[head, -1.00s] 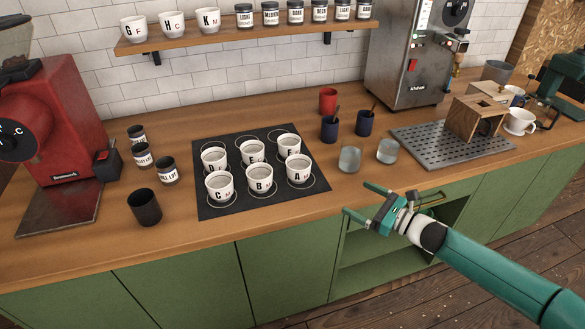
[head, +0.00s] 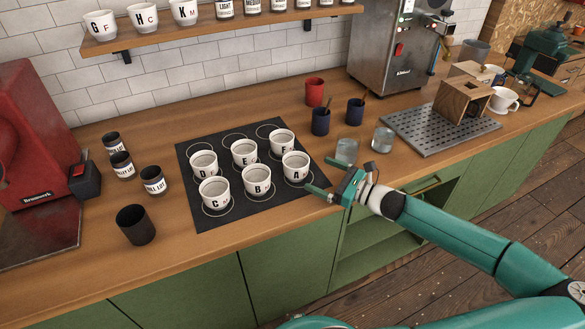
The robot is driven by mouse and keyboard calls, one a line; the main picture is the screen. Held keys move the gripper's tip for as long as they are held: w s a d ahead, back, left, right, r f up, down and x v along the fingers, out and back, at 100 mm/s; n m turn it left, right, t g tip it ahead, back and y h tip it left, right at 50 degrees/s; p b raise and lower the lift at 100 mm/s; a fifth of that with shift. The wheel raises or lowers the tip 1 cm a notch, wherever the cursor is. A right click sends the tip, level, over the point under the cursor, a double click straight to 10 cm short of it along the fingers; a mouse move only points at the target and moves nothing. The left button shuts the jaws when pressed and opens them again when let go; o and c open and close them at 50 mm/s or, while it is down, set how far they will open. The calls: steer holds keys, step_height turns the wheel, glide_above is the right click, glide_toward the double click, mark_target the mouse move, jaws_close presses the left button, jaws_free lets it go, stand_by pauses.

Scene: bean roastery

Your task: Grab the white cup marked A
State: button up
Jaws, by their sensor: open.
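The white cup marked A (head: 295,167) stands upright at the front right of a group of white lettered cups on a black mat (head: 240,213). Cup B (head: 257,182) is just left of it, and cup F (head: 281,143) is behind it. My gripper (head: 318,177) is open and empty, just right of cup A near the counter's front edge. Its fingers point left toward the cup. I cannot tell from this view whether a fingertip touches the cup.
Two glasses (head: 382,140) stand behind my gripper, one close to it. Dark blue cups (head: 320,122) and a red cup (head: 315,92) are farther back. Cups C (head: 214,194), D (head: 204,164) and E (head: 243,153) share the mat. A black cup (head: 136,225) stands at left.

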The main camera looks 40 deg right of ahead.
mark_target(286, 159)
steer(key=x, duration=0.9)
steer(key=shift+w, duration=0.3)
steer(key=shift+c, duration=0.5)
steer(key=c, duration=1.1)
